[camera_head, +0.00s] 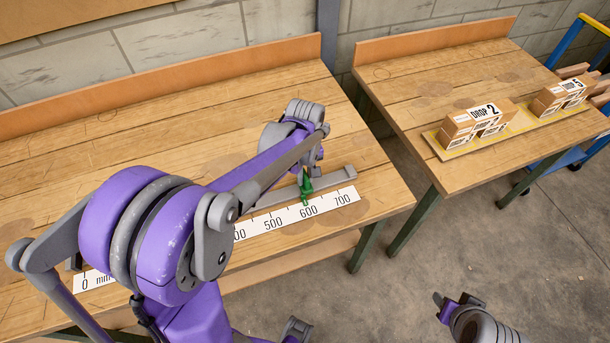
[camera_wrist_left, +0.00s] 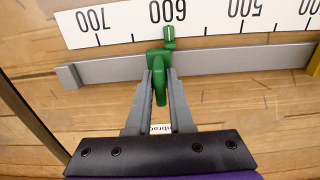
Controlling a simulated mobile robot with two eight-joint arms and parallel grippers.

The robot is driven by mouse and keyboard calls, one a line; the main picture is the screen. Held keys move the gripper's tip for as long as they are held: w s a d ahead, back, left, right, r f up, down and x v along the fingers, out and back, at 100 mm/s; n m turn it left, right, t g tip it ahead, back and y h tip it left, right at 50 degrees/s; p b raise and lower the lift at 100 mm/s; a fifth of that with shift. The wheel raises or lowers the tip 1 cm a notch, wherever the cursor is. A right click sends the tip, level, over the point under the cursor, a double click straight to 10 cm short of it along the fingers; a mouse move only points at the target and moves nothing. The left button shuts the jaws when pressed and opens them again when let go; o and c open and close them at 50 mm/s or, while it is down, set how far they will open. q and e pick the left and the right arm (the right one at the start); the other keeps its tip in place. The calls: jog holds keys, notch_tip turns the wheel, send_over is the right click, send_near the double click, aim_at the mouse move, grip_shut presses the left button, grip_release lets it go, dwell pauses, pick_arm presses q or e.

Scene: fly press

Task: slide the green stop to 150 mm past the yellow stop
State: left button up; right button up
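The green stop (camera_head: 306,187) sits on a grey rail (camera_head: 335,182) behind the white millimetre scale (camera_head: 272,222). In the left wrist view the green stop's pointer (camera_wrist_left: 169,36) is at about the 600 mark. My left gripper (camera_wrist_left: 160,74) has a finger on each side of the green handle and looks shut on it; in the head view this gripper (camera_head: 307,172) is at the stop. A sliver of the yellow stop (camera_wrist_left: 314,62) shows at the right edge of the wrist view; my left arm hides it in the head view. My right gripper (camera_head: 456,304) is low at right; its opening is unclear.
The scale and rail lie on a wooden workbench (camera_head: 60,175). The rail's end block (camera_wrist_left: 67,76) is beyond the green stop, with bare rail between. A second bench (camera_head: 405,95) at right carries boxes (camera_head: 480,122) on a yellow-edged board. Concrete floor separates the benches.

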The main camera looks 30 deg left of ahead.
pick_arm(q)
grip_shut()
dwell(1.0)
jog(key=s+a, duration=0.6)
jog(key=s, duration=0.1)
jog(key=shift+s+a+b, duration=0.3)
jog(key=o, duration=0.5)
grip_release()
notch_tip(320, 180, up, 11)
jog(key=p, duration=0.1)
